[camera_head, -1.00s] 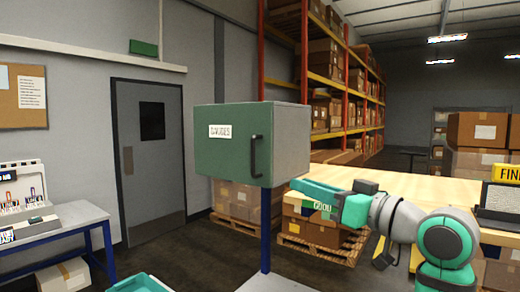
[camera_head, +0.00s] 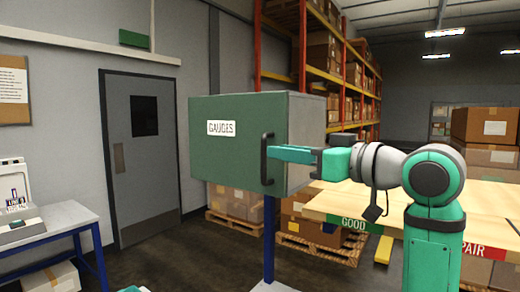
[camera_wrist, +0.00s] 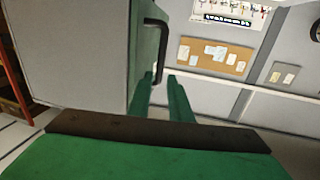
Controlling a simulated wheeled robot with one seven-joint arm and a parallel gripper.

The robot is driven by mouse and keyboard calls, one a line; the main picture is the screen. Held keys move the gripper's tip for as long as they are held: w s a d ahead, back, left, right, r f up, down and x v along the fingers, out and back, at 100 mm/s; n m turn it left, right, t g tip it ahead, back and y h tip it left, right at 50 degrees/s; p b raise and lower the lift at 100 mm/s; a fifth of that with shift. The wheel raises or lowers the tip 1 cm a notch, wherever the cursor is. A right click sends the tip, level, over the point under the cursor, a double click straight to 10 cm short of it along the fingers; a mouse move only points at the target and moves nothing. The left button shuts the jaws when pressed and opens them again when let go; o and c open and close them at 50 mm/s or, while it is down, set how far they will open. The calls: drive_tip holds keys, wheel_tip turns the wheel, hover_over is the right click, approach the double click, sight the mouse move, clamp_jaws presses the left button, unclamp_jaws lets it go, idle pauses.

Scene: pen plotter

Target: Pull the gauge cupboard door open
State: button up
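The gauge cupboard (camera_head: 305,130) is a grey box on a blue post, with a flat green door (camera_head: 225,150) labelled GAUGES. The door looks shut. Its dark upright bar handle (camera_head: 264,162) is near the door's right edge. My gripper (camera_head: 272,154) reaches in from the right, its green fingertips at the handle. In the wrist view the two fingers (camera_wrist: 160,84) stand apart, and the lower part of the handle (camera_wrist: 162,40) shows at the gap between their tips. I cannot tell whether either finger touches it. The door (camera_wrist: 141,50) also shows there, edge-on.
A wooden-topped bench (camera_head: 400,207) with GOOD and REPAIR labels stands at right. Pallets of boxes (camera_head: 235,203) lie behind the cupboard. A white-topped table (camera_head: 55,222) is at left. The floor before the grey room door (camera_head: 142,150) is clear.

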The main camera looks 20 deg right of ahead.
sight(264, 178)
drive_tip(key=x, duration=0.6)
drive_tip(key=shift+w, duration=0.3)
clamp_jaws()
